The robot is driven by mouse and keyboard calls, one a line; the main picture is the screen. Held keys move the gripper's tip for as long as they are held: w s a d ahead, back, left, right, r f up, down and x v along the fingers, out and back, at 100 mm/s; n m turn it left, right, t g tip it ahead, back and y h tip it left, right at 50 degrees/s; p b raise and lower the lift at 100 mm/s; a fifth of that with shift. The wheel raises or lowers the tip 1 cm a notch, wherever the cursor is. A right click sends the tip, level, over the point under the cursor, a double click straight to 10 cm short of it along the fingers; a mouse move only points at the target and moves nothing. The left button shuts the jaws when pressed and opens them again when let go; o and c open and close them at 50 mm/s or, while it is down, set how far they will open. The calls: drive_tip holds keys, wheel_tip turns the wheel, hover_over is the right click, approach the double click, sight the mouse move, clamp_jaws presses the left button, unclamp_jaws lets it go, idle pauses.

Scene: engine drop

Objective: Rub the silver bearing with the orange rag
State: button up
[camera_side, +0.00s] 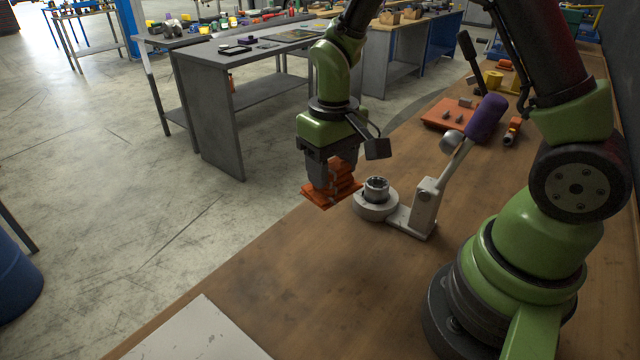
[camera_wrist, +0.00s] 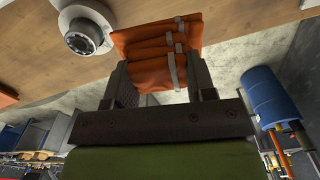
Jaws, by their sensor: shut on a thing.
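The silver bearing (camera_side: 376,189) sits upright on a round pale base of a lever press (camera_side: 425,205) on the wooden bench. It also shows in the wrist view (camera_wrist: 81,42), at the upper left. My gripper (camera_side: 334,182) is shut on the orange rag (camera_side: 322,196), which is folded in layers. The rag also shows in the wrist view (camera_wrist: 150,45), between the fingers (camera_wrist: 158,75). The rag is held just left of the bearing in the side view, apart from it, near the bench edge.
The press's lever with a purple handle (camera_side: 486,118) leans up to the right of the bearing. An orange tray (camera_side: 447,113) with small parts lies farther back. A pale sheet (camera_side: 200,335) lies at the front. The bench between is mostly clear.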

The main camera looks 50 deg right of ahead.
drive_tip(key=s+d+r+m, duration=0.25)
drive_tip(key=d+m, duration=0.45)
drive_tip(key=d, duration=0.7)
drive_tip(key=shift+w+d+f, duration=0.1)
drive_tip(key=shift+f, duration=1.35)
drive_tip(key=shift+w+d+f, duration=0.1)
drive_tip(key=shift+f, duration=1.3)
drive_tip(key=shift+a+f, duration=0.2)
drive_tip(key=shift+f, duration=0.7)
drive_tip(key=shift+c, duration=0.4)
drive_tip(key=shift+a, duration=1.9)
drive_tip(key=d, duration=0.4)
drive_tip(key=shift+d, duration=0.1)
wheel_tip(320, 180, up, 8)
drive_tip(key=shift+r, duration=0.1)
